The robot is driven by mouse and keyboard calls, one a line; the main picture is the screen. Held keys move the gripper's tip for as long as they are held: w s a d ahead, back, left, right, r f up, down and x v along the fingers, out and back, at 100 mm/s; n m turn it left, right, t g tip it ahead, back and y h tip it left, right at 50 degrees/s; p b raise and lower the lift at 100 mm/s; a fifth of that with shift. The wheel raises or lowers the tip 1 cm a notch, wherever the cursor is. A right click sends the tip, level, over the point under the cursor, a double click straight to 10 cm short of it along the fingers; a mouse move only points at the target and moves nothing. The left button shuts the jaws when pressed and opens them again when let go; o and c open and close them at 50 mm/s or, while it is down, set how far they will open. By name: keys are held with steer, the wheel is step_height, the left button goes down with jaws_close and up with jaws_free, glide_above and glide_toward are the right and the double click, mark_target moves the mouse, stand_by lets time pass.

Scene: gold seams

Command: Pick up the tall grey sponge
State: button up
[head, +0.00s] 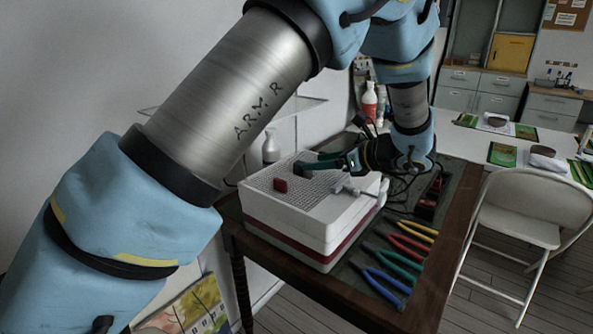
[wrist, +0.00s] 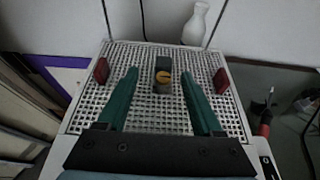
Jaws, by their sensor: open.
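A small dark grey block (wrist: 163,87) with a gold-yellow mark stands on a white perforated surface in the wrist view; it looks like the grey sponge. My gripper (wrist: 160,72) is open, with a green finger on each side of the block and a visible gap on both sides. In the head view, my gripper (head: 318,164) is low over the white perforated box top (head: 325,190), and the dark block (head: 302,169) shows at its fingertips. I cannot tell how far the fingertips are above the surface.
Red blocks stand left (wrist: 101,70) and right (wrist: 221,80) of the fingers; one shows in the head view (head: 280,185). A white bottle (wrist: 195,24) stands behind. Coloured pliers (head: 397,262) lie right of the box. A white chair (head: 520,215) stands beside the table.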

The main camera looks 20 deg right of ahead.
mark_target(301, 163)
steer(key=p+x, duration=0.1)
steer(key=x, duration=0.2)
steer(key=p+x, duration=0.1)
steer(key=x, duration=0.3)
steer(key=shift+w+d+r, duration=0.1)
steer(key=shift+d, duration=0.15)
steer(key=shift+w, duration=0.2)
steer(key=shift+a, duration=0.1)
jaws_close()
